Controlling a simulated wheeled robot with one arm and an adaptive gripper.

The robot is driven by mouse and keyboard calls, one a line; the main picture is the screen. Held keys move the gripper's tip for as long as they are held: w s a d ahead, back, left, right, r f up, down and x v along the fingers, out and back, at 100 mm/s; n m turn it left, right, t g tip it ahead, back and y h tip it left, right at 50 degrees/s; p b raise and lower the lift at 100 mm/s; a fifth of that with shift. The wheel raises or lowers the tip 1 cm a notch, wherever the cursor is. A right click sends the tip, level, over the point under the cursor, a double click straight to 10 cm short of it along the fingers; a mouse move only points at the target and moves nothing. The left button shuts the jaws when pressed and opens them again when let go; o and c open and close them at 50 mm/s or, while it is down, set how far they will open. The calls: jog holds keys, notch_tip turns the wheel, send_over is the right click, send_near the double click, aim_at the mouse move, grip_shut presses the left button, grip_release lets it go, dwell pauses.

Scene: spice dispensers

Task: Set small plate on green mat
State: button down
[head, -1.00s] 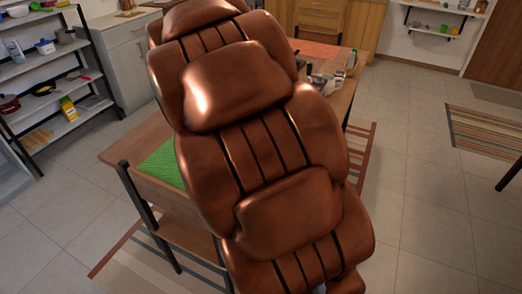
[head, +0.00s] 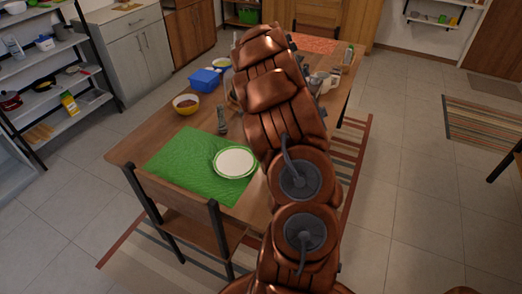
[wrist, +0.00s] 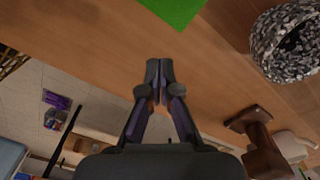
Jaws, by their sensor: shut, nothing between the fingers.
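The small plate (head: 234,162), white with a green rim, lies on the right part of the green mat (head: 178,160) in the head view. The mat lies on the near left part of the wooden table, its right side partly hidden by my arm. A corner of the mat (wrist: 178,8) shows at the top of the wrist view; the plate is not visible there. My gripper (wrist: 160,68) is shut and empty, apart from the mat and over bare wood in the wrist view. In the head view it is hidden behind my arm.
A yellow bowl (head: 186,104), a blue container (head: 204,80) and a grey-green shaker (head: 222,121) stand behind the mat. The wrist view shows a speckled round container (wrist: 285,45) and a brown wooden object (wrist: 256,130) on the right. A chair (head: 180,200) stands at the table's front edge.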

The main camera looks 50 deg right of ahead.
notch_tip(320, 180, down, 10)
jog(key=p, duration=0.3)
jog(key=shift+w+a+r+p, duration=0.15)
jog(key=shift+w+a+p, duration=0.5)
jog(key=shift+a, duration=0.3)
jog(key=shift+w+a+p, duration=0.3)
jog(key=shift+w+a, duration=0.2)
jog(key=shift+a, duration=0.15)
jog(key=shift+f, duration=0.2)
